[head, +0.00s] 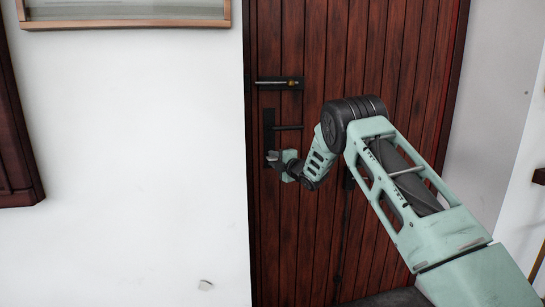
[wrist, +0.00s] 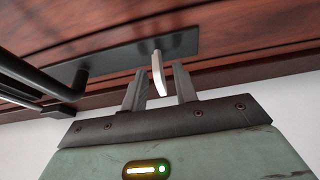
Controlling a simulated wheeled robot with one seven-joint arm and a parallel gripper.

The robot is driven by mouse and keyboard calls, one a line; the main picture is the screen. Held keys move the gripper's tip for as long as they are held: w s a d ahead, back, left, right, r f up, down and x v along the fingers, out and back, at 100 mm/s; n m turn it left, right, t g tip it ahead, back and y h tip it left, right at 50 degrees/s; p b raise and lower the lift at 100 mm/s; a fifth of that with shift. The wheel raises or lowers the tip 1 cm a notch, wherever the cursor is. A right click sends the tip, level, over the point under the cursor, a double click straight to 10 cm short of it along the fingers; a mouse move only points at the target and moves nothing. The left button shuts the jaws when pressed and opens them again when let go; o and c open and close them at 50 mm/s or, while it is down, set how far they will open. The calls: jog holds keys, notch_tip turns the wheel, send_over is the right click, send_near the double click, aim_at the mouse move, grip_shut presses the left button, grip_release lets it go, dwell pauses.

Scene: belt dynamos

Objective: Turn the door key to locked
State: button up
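The key (wrist: 157,73) is a pale, flat, upright-looking piece at the end of the black lock plate (wrist: 185,44) in the wrist view. My gripper (wrist: 158,69) is open, with one grey finger on each side of the key. Gaps show between the key and both fingers, so it is not gripped. In the head view my gripper (head: 272,158) is at the lower end of the lock plate (head: 268,122) on the dark red wooden door (head: 325,45). The key cannot be made out there.
A black door lever (head: 289,127) sticks out just above my gripper and also shows in the wrist view (wrist: 32,78). A slide bolt (head: 278,83) is higher on the door. White wall (head: 130,150) lies left of the door, with a framed picture (head: 125,22) above.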

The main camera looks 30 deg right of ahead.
jog(key=shift+w+a, duration=0.1)
jog(key=shift+w, duration=0.45)
grip_shut()
jog(key=shift+f, duration=0.1)
